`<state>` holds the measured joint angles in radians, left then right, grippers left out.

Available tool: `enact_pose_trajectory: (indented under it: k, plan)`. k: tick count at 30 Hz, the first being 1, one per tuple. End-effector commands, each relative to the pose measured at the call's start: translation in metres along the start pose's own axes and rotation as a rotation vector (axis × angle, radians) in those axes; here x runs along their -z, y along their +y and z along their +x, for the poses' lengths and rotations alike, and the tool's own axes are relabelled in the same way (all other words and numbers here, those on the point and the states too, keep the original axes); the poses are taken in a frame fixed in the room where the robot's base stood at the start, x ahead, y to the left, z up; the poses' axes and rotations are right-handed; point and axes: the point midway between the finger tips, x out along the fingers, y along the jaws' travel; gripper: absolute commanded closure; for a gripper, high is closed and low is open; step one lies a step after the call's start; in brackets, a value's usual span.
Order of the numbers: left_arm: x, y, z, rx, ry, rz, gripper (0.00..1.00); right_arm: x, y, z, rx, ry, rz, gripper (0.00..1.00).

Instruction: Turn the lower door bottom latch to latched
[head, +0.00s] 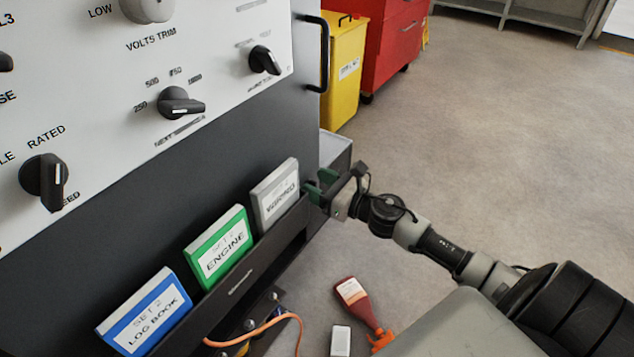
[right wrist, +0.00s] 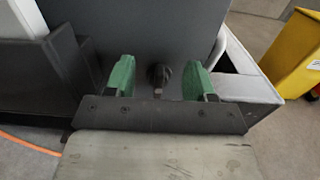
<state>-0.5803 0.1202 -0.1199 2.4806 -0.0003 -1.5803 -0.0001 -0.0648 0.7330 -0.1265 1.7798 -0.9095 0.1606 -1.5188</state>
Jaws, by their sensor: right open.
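A small dark knob-like latch (right wrist: 160,75) shows in the right wrist view, on the lower part of a grey panel (right wrist: 165,25). My right gripper (right wrist: 165,78) is open, with its two green fingers on either side of the knob. I cannot tell whether they touch it. In the head view the right gripper (head: 318,187) is at the cabinet's right edge, beside the binder holder, and the latch is hidden there. The way the latch points is hard to read. My left gripper is not in view.
A dark holder (head: 245,285) carries blue, green and grey binders left of the gripper. A grey open box (right wrist: 245,87) is close on the right. A red bottle (head: 355,300) and an orange cable (head: 262,328) are below. The floor at right is clear.

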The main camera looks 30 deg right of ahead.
Motion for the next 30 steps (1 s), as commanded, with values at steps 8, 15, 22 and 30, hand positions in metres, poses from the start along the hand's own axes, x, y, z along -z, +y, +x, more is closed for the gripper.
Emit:
enact_pose_trajectory:
  k: [8, 15, 22, 30]
  plan:
    - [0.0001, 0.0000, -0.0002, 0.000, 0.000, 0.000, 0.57, 0.0003, -0.0002, 0.0050, 0.001, 0.001, 0.000, 0.46]
    - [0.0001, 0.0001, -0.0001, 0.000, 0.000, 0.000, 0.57, 0.0002, -0.0002, 0.0048, 0.001, 0.000, 0.001, 0.67]
    - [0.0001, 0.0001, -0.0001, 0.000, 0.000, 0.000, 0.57, 0.0000, -0.0002, 0.0047, 0.001, 0.000, 0.001, 0.94]
    - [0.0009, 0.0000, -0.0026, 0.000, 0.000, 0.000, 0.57, -0.0007, -0.0013, 0.0047, 0.001, 0.000, 0.048, 0.94]
